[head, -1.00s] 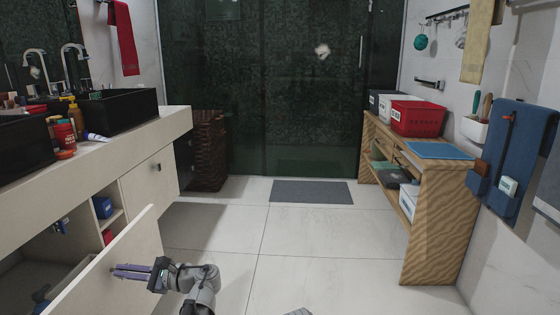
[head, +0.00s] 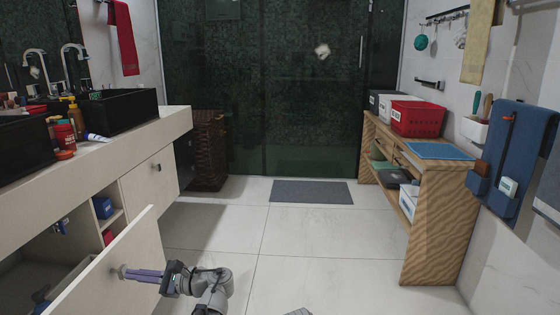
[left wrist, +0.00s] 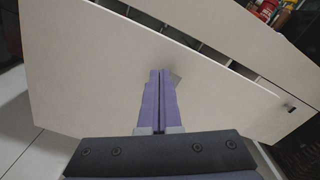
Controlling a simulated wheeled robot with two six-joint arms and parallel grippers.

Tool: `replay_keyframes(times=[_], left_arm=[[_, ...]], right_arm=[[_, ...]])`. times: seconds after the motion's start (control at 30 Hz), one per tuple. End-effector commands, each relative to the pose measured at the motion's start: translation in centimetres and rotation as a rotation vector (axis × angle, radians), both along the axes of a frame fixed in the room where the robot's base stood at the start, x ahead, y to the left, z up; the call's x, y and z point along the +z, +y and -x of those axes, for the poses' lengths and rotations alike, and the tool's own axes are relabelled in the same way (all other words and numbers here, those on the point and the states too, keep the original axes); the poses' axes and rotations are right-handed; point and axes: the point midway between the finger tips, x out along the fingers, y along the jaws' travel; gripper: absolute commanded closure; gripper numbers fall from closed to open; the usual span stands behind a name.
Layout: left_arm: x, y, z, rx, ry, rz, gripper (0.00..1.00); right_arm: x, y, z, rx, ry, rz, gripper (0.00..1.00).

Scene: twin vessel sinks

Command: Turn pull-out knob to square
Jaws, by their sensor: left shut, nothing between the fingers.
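In the left wrist view the shut fingers (left wrist: 161,72) point at the pale door panel (left wrist: 85,75). A grey bit of the knob (left wrist: 177,76) shows just right of the tips; the rest is hidden behind them.
The counter (head: 165,128) with black vessel sinks (head: 118,112) runs along the left. A closed door with its own knob (head: 158,167) is farther back. A wooden bench (head: 440,215) stands at the right. The tiled floor (head: 320,240) between is clear.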

Motion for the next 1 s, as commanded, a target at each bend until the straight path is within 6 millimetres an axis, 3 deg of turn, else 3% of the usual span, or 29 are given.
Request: replay_keyframes(times=[0.23,0.67,0.77,0.87,1.0], left_arm=[[0.0,-2.3,0.2,-0.002,0.0,-0.001,1.0],[0.0,-2.7,0.4,-0.003,-0.014,0.026,1.0],[-0.6,-3.7,1.0,-0.014,-0.074,0.136,1.0],[-2.1,-6.0,2.2,-0.01,-0.177,0.339,1.0],[-4.7,-11.3,4.5,0.058,-0.328,0.679,1.0]], right_arm=[[0.0,0.0,0.0,0.0,0.0,0.0,1.0],[0.5,0.0,0.0,0.0,0.0,0.0,1.0],[2.3,0.0,0.0,0.001,0.001,0.0,1.0],[4.9,0.0,0.0,0.003,0.002,0.002,1.0],[8.5,0.0,0.1,0.006,0.003,0.002,1.0]])
